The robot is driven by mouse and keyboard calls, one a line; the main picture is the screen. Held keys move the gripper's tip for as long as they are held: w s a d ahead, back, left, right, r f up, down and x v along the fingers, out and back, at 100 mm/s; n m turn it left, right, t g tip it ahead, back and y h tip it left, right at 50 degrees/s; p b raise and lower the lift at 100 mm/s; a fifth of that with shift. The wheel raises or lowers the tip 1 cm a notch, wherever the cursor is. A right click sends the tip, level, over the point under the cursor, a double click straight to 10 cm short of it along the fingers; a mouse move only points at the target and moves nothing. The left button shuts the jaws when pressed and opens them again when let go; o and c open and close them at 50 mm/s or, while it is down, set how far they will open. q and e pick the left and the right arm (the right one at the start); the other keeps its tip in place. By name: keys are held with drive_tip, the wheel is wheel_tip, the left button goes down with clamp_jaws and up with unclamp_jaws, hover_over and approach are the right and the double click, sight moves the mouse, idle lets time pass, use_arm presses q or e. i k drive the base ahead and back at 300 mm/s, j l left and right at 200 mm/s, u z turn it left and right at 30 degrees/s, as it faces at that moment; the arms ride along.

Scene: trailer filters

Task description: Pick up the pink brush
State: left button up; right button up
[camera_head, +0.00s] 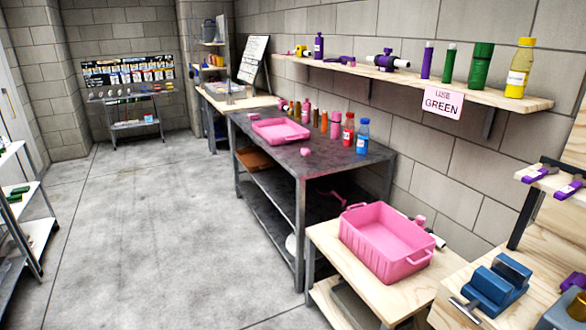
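I cannot clearly make out a pink brush. A small pink object (306,152) lies on the dark metal table (345,165), and it is too small to identify. Another small pink object (420,221) shows behind the pink bin (375,255). Thin pink shapes (330,196) lie on the table's shaded lower shelf, too dark to name. A pink tray (280,131) rests on the far part of the metal table. Neither of my grippers shows in the head view.
Several bottles, among them a red one (348,131) and a blue one (363,137), stand along the wall. A wall shelf (400,80) holds more bottles. A blue vise (497,285) sits on the near-right bench. The floor (150,230) at left is clear.

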sight(305, 153)
drive_tip(key=i+j+z, duration=0.1)
drive_tip(key=i, duration=0.6)
drive_tip(key=i+j+z, duration=0.15)
drive_tip(key=z, duration=0.3)
drive_tip(key=i+j+z, duration=0.15)
drive_tip(key=z, duration=0.3)
drive_tip(key=i+j+z, duration=0.1)
drive_tip(key=j+z, duration=0.15)
drive_tip(key=z, duration=0.15)
drive_tip(key=i+j+z, duration=0.2)
drive_tip(key=j, duration=0.3)
drive_tip(key=j+z, duration=0.25)
drive_tip(key=j, duration=0.25)
drive_tip(key=j+z, duration=0.1)
drive_tip(key=j, duration=0.95)
drive_tip(key=i, duration=0.05)
